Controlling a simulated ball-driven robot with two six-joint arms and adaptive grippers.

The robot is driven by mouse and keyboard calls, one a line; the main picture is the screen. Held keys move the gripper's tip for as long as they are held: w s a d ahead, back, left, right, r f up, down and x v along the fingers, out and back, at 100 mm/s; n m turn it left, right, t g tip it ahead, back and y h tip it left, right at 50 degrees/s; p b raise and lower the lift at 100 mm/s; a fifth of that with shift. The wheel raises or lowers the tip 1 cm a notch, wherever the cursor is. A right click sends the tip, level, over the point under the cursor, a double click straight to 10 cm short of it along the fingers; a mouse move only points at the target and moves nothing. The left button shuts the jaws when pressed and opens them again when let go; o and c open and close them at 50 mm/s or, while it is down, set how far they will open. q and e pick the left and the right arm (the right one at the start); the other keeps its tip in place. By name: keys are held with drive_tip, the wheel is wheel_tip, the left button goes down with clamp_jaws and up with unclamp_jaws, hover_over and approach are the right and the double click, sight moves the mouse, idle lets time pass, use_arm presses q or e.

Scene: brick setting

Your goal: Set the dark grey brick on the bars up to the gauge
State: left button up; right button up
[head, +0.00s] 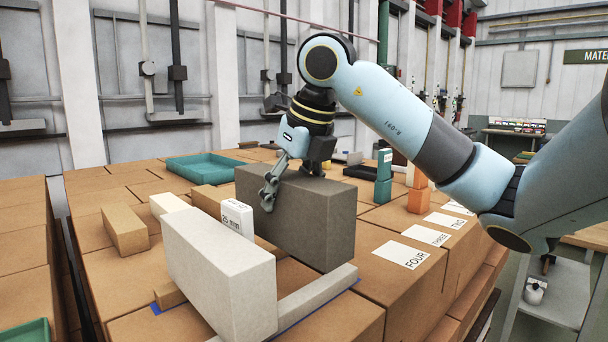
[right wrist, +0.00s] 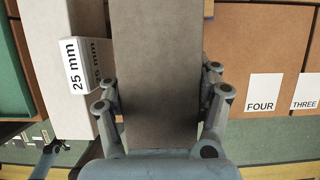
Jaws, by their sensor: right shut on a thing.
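The dark grey brick (head: 305,222) stands upright on its long edge, parallel to the light grey brick (head: 222,285). My right gripper (head: 285,185) is shut on it from above; in the right wrist view, fingers flank the brick (right wrist: 155,60) on both sides. The white gauge (head: 237,217), marked 25 mm, stands between the two bricks; it also shows in the right wrist view (right wrist: 80,66), close to the dark brick's left face. I cannot tell whether they touch. A light grey bar (head: 318,295) runs below the near ends; whether the dark brick rests on it is unclear.
Tan blocks (head: 124,229) and a cream block (head: 168,205) lie to the left. A teal tray (head: 203,167) is behind. Teal and orange blocks (head: 417,198) and the numbered cards (head: 402,254) are on the right. Blue lines mark the surface near the bar.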

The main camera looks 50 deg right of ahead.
sight(287, 179)
drive_tip(key=shift+w+a+f+p, duration=0.15)
drive_tip(key=shift+w+a+f, duration=0.2)
drive_tip(key=shift+w, duration=0.2)
drive_tip(key=shift+w+a+f+p, duration=0.15)
drive_tip(key=shift+w+a+f, duration=0.15)
drive_tip(key=shift+w, duration=0.25)
drive_tip(key=shift+f+p, duration=0.6)
drive_tip(key=shift+f, duration=1.4)
drive_tip(key=shift+f+b, duration=0.5)
drive_tip(key=shift+b, duration=0.1)
drive_tip(key=o, duration=1.4)
drive_tip(key=shift+s, duration=0.1)
drive_tip(key=shift+o, duration=0.4)
drive_tip(key=shift+r+p, duration=0.45)
drive_tip(key=shift+p, duration=0.1)
drive_tip(key=v, duration=1.2)
